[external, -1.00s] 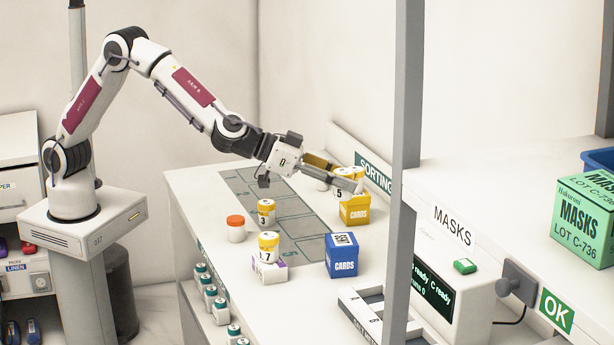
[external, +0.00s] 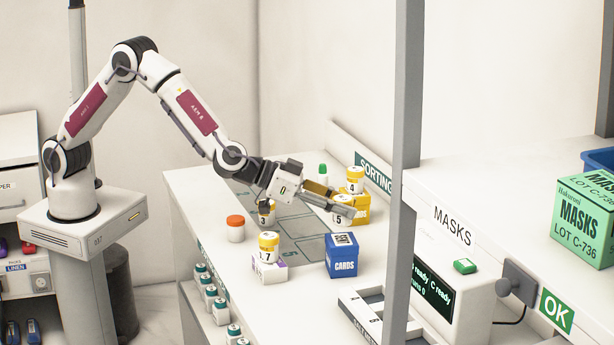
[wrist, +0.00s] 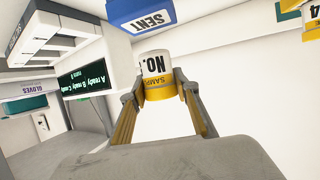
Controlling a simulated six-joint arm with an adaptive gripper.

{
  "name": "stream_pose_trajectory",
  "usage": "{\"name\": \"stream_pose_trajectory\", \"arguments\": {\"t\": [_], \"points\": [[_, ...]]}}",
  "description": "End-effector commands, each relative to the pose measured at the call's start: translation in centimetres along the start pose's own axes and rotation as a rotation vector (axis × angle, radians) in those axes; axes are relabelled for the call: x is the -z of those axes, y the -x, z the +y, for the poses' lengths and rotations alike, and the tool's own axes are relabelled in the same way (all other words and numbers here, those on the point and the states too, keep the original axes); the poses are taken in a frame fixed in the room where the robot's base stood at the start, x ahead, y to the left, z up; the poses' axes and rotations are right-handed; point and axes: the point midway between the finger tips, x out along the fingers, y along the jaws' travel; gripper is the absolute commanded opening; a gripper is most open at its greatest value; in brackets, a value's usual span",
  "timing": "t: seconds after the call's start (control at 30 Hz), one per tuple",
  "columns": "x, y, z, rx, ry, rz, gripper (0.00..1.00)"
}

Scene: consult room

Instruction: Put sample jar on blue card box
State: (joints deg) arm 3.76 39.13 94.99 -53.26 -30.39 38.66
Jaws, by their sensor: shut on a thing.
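My gripper (external: 336,201) is shut on a white sample jar with a yellow band (external: 343,208), marked 5, and holds it above the bench beside the yellow card box. In the wrist view the jar (wrist: 157,68) sits between the two fingertips (wrist: 160,88), its label reading upside down. The blue card box (external: 342,262) stands on the bench, nearer the camera than the jar, with a printed label on its top. It also shows at the top of the wrist view (wrist: 128,17), apart from the jar. Its top looks bare.
Jar 4 (external: 355,180) stands on the yellow card box (external: 361,209). Jar 7 (external: 268,243) stands on a white box (external: 270,274). Jar 3 (external: 265,216), an orange-capped jar (external: 236,229) and a green-capped bottle (external: 323,171) stand nearby. A grey post (external: 402,150) rises at right.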

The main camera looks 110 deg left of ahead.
Motion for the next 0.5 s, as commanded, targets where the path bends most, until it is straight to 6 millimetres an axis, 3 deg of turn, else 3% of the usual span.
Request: {"name": "stream_pose_trajectory", "arguments": {"t": [0.17,0.5], "points": [[-0.2,-0.1,0.0,0.000,-0.001,0.000,0.09],[-3.0,-1.2,0.0,0.000,0.000,-0.001,0.09]]}}
